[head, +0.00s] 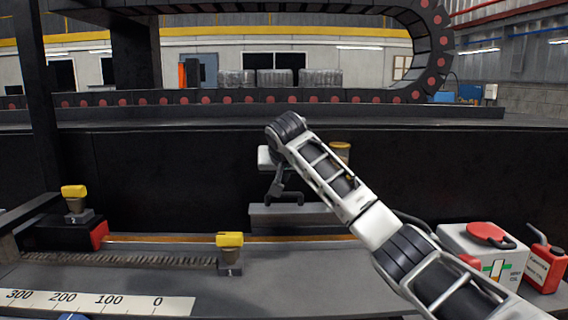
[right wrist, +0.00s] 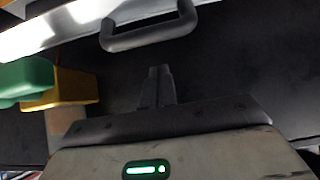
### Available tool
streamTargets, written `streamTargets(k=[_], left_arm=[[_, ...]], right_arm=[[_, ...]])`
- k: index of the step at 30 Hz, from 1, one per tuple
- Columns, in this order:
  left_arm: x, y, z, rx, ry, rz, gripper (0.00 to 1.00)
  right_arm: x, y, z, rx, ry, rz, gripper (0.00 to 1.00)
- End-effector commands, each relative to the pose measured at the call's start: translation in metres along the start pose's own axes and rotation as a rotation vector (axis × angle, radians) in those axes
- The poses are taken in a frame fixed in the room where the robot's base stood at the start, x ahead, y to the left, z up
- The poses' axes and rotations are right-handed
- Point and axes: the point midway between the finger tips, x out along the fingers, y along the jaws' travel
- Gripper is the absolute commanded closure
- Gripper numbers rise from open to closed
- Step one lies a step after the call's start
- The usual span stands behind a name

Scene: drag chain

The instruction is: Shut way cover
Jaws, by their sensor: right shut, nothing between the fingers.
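My right gripper (head: 280,192) hangs in front of the dark wall of the machine, its fingers pointing down toward a grey block (head: 292,214). In the right wrist view its fingers (right wrist: 158,85) are together and empty. A black bar handle (right wrist: 150,32) on a pale metal strip lies just beyond the fingertips, apart from them. I take this handle to be on the way cover, but in the head view the arm and gripper make it hard to make out. A grey flat bed (head: 300,278) runs in front. My left gripper is not in view.
Yellow-topped posts stand at the left (head: 74,198), at the front middle (head: 230,248) and behind my right arm (head: 341,152). A toothed strip (head: 120,259) and a number scale (head: 95,302) lie front left. A white-and-red box (head: 482,250) and red can (head: 544,265) stand right.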

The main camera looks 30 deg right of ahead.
Motion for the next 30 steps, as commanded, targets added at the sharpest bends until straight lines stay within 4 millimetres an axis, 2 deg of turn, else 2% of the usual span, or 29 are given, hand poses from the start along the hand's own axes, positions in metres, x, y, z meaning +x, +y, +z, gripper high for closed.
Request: streamTargets(k=[10, 23, 30], left_arm=[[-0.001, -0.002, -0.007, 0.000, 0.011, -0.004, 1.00], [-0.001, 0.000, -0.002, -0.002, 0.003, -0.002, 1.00], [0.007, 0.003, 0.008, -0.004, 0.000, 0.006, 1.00]], right_arm=[[-0.009, 0.001, 0.026, -0.002, 0.000, 0.002, 1.00], [-0.009, 0.001, 0.028, -0.001, 0.004, 0.002, 1.00], [-0.009, -0.001, 0.035, -0.002, 0.097, 0.002, 1.00]])
